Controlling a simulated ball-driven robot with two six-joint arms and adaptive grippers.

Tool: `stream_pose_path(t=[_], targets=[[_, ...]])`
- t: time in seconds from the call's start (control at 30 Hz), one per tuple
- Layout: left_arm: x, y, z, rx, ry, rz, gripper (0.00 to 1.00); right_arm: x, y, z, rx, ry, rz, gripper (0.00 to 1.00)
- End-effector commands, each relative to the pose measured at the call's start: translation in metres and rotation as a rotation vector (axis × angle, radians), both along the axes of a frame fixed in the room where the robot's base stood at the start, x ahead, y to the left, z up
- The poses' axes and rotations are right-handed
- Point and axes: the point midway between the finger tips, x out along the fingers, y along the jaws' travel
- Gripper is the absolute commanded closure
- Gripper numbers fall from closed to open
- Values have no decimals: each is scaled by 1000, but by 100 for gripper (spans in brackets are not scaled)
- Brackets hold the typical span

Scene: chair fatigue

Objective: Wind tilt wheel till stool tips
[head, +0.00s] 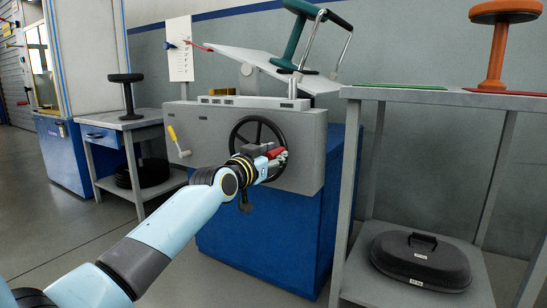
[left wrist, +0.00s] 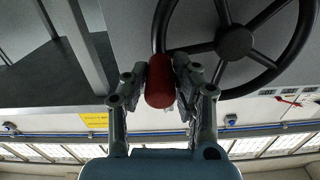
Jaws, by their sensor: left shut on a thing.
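The tilt wheel (head: 237,127) is a black spoked handwheel on the front of a grey machine box (head: 310,140). Its red handle (head: 276,153) sits at the lower right of the rim in the head view. My left gripper (head: 280,158) is shut on this handle; in the left wrist view the red handle (left wrist: 160,82) is between both fingers. My right gripper is not in view.
A yellow-handled crank (head: 177,140) is on the box's left. A grey side table (head: 112,122) holds a dark stool (head: 127,92). At right, a grey bench (head: 400,95) bears an orange stool (head: 497,50), with a black case (head: 420,258) on its lower shelf.

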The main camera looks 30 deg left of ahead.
Motion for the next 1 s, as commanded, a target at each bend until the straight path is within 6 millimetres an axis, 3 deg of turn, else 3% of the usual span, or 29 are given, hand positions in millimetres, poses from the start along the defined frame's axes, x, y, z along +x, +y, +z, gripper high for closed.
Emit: stream_pose_path(t=[0.3, 0.33, 0.5, 0.8, 1.0], targets=[[0, 0, -1, 7, 1, 0, 100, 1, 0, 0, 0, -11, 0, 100], [0, 0, -1, 7, 1, 0, 71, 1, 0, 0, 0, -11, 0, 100], [0, 0, -1, 6, 1, 0, 51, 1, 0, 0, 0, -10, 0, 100], [-4, 0, -1, 7, 0, 0, 51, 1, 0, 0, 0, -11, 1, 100], [-35, 3, -1, 11, 1, -1, 51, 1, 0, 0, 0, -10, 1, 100]])
